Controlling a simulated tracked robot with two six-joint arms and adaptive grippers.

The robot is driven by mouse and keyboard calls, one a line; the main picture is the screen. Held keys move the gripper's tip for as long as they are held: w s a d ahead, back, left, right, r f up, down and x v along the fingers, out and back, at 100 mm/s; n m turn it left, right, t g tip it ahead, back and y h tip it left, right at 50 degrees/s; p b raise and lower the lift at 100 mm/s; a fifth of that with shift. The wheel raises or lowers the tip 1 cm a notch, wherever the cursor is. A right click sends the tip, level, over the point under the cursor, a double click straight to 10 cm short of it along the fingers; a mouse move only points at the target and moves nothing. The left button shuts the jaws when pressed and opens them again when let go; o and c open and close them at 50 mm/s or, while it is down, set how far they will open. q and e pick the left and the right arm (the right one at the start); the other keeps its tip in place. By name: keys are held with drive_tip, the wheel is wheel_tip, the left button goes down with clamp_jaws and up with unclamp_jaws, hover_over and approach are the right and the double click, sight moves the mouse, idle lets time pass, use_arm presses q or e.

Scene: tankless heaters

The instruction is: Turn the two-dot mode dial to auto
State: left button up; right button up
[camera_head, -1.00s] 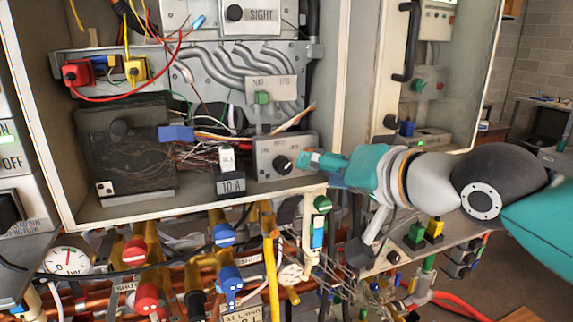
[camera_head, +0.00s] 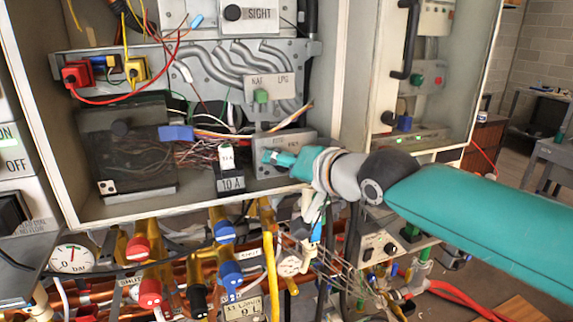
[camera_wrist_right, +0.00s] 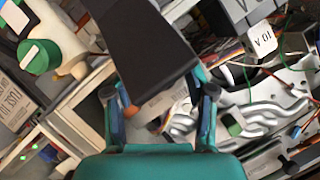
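A grey control box (camera_head: 300,142) sits at the lower right inside the open cabinet. Its black dial is now hidden behind my right gripper (camera_head: 268,157), whose fingertips are at the box's front. I cannot tell whether they touch the dial. In the right wrist view the right gripper's finger bases (camera_wrist_right: 160,105) stand apart, but a dark shape covers the tips, so open or shut is unclear. A white two-dot tag (camera_head: 108,187) is on the dark box at the cabinet's lower left. My left gripper is not in view.
A 10 A block (camera_head: 230,184) with loose wires stands just left of the control box. A green NAT/LPG switch (camera_head: 261,96) is above it. Pipes with red and blue valves (camera_head: 228,275) crowd the space below. A second cabinet (camera_head: 430,100) stands to the right.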

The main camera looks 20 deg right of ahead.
clamp_jaws()
drive_tip(key=shift+f+n+h+b, duration=0.15)
drive_tip(key=shift+n+h+b, duration=0.15)
drive_tip(key=shift+b, duration=0.55)
drive_tip(key=shift+a+n+h+b, duration=0.15)
drive_tip(key=shift+n+h+b, duration=0.45)
drive_tip(key=shift+b, duration=0.45)
drive_tip(key=shift+n+h+b, duration=0.6)
drive_tip(key=shift+n+b, duration=0.35)
drive_tip(key=shift+n, duration=0.25)
drive_tip(key=shift+n+h+b, duration=0.5)
drive_tip(key=shift+n+h, duration=0.1)
drive_tip(key=shift+n, duration=0.2)
drive_tip(key=shift+o, duration=1)
unclamp_jaws()
